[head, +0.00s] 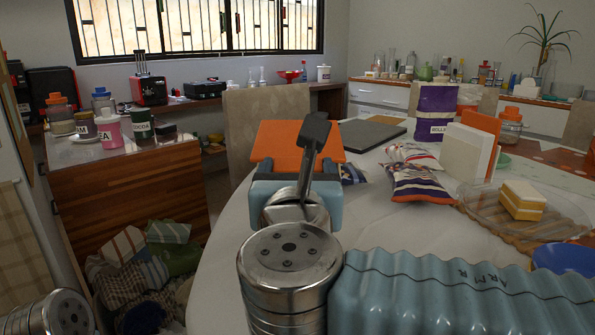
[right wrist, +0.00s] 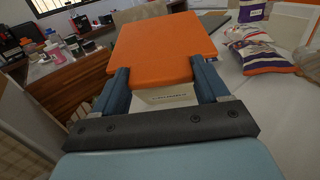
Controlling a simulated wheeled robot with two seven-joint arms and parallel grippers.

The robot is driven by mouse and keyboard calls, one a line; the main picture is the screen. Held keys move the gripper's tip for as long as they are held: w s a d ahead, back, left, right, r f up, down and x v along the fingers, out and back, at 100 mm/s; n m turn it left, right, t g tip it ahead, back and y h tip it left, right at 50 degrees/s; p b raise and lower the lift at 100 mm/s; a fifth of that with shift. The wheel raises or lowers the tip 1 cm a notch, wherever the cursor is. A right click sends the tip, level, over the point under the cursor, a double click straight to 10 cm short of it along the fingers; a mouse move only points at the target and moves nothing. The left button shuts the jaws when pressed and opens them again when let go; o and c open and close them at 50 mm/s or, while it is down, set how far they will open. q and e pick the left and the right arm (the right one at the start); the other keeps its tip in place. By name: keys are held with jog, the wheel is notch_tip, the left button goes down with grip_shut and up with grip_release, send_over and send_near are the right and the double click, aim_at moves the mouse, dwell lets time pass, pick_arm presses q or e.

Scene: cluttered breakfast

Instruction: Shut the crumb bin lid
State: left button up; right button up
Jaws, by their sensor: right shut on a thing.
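The crumb bin has a white body with a partly hidden dark label (right wrist: 168,97) and a square orange lid (right wrist: 163,48). In the head view the orange lid (head: 271,141) shows near the table's left edge, beyond my right gripper (head: 291,172). My gripper body hides most of the bin there. In the right wrist view my right gripper (right wrist: 160,82) has a blue finger on each side of the white body, below the orange lid, shut on the bin. I cannot tell the lid's exact angle. My left gripper is out of view.
Patterned snack bags (head: 418,183), a purple bag (head: 435,112) and a plate with cake (head: 522,200) stand right of the bin. A dark flat board (head: 372,134) lies behind it. A wooden cabinet (head: 130,190) stands left, with cloths on the floor between.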

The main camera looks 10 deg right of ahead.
jog(key=shift+f+b, duration=0.25)
jog(key=shift+b, duration=0.05)
jog(key=shift+c, duration=0.4)
jog(key=shift+t, duration=0.8)
jog(key=f+b, duration=0.2)
jog(key=w+f+b, duration=0.1)
jog(key=b, duration=0.1)
jog(key=f+b, duration=0.2)
jog(key=shift+w+d+f+b, duration=0.15)
jog(key=shift+w+f+b, duration=0.2)
jog(key=shift+w+f, duration=0.2)
jog(key=shift+f, duration=0.1)
jog(key=shift+r, duration=0.25)
jog(key=o, duration=1.5)
jog(key=shift+s, duration=0.1)
